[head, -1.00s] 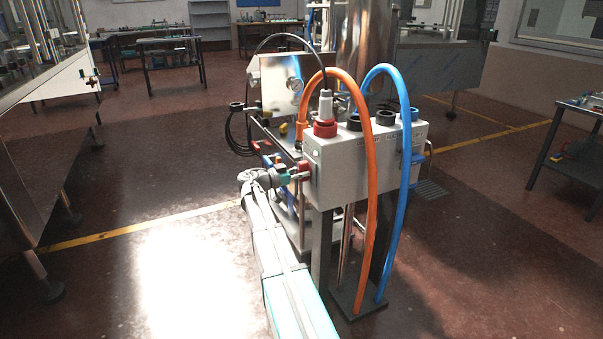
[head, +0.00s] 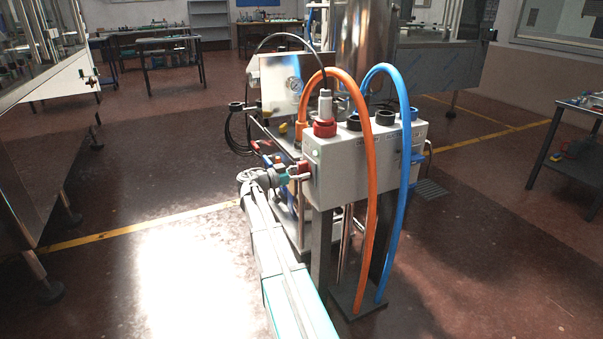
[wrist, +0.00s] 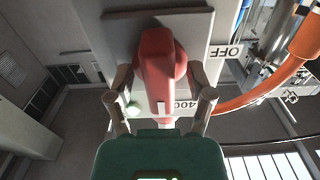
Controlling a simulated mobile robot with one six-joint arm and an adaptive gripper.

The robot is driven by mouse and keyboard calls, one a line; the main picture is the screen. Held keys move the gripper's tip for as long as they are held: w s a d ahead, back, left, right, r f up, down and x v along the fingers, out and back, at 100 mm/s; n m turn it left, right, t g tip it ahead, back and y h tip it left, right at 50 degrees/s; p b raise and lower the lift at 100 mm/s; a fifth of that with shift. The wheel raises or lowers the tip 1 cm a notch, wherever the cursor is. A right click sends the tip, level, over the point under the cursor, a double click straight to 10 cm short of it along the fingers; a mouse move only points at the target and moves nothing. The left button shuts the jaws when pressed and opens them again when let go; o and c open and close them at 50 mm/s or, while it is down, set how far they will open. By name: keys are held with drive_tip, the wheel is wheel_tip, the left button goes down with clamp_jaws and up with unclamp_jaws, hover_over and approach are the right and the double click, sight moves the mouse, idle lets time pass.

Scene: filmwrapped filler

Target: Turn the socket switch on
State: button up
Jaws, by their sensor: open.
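The socket box (head: 352,170) is a pale grey housing on a dark stand. The red switch handle (head: 302,168) is on its left end and is partly covered by my gripper in the head view. In the wrist view the red handle (wrist: 156,62) stands out from a grey plate, with a label reading OFF, upside down, to its right. My gripper (wrist: 159,92) is open, with one finger on each side of the handle. It also shows at the box's left end in the head view (head: 293,176). I cannot tell whether either finger touches the handle.
An orange hose (head: 368,210) and a blue hose (head: 409,170) arch from the box top to the stand foot. A red plug (head: 325,127) sits on top. Machine parts stand close behind the box. The floor to the left is open.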

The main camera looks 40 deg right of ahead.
drive_tip(key=v, duration=1.1)
drive_tip(key=shift+a, duration=0.4)
drive_tip(key=shift+f, duration=0.1)
drive_tip(key=s+a+f+n+t+y, duration=0.3)
drive_tip(key=s+a+f+n+y, duration=0.65)
drive_tip(key=a+f+n, duration=0.4)
drive_tip(key=s+a+f+n+t+y, duration=0.15)
drive_tip(key=s+a+n+y, duration=0.3)
drive_tip(key=a, duration=0.45)
drive_tip(key=s+a+f+n+y, duration=0.3)
drive_tip(key=s+a, duration=0.3)
drive_tip(key=a, duration=0.4)
wheel_tip(320, 180, up, 34)
drive_tip(key=p, duration=3.4)
drive_tip(key=shift+w+d+f, duration=0.2)
drive_tip(key=shift+w+f, duration=0.05)
drive_tip(key=shift+w, duration=0.05)
drive_tip(key=shift+c, duration=0.2)
